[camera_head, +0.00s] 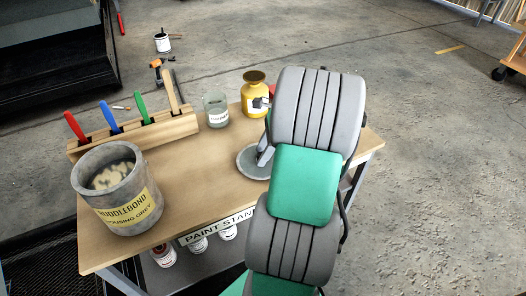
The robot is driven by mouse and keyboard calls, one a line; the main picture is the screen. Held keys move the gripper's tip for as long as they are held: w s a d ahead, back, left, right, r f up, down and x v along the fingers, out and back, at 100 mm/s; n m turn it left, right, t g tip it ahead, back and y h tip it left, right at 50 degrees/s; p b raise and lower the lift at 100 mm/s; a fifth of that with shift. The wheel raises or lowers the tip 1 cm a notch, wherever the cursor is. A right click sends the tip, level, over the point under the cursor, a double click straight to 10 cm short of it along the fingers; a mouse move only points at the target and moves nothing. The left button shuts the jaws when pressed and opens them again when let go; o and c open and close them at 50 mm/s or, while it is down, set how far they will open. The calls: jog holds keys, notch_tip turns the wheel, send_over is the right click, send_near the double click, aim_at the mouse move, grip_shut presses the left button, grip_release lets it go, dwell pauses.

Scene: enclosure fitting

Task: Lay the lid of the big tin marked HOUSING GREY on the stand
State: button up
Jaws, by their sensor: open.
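The big tin marked HOUSING GREY (122,199) stands upright at the left of the wooden paint stand (195,185). Its top is open and pale, blotchy contents show inside. A round grey lid (250,166) appears to lie flat on the stand's top, right of the middle, well apart from the tin. My gripper (264,155) is at the lid's right side, and a grey finger shows over the lid there. The gripper is open. My arm hides most of the gripper and the lid's right edge.
A wooden rack (135,134) with several coloured handles stands along the back left. A glass jar (215,109) and a yellow pot (255,95) stand at the back, the pot close to my arm. Small tins (163,256) sit below the top. Bare wood lies between tin and lid.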

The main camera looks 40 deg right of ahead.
jog(key=p+v, duration=0.6)
jog(key=v, duration=0.6)
jog(key=w+a+n+g+h, duration=0.1)
jog(key=w+a+n, duration=0.1)
jog(key=a+n, duration=0.6)
jog(key=w+a+n, duration=0.2)
jog(key=a+n, duration=0.2)
jog(key=a, duration=0.8)
jog(key=s+a+f+n+h, duration=0.2)
jog(key=s+a+f+n, duration=0.2)
jog(key=s+a+n, duration=0.7)
jog(key=w+r+n+t+p, duration=0.1)
jog(key=w+r+n+p, duration=0.2)
jog(key=w+r+p, duration=0.2)
notch_tip(320, 180, up, 7)
jog(key=p, duration=0.3)
jog(key=shift+a, duration=0.3)
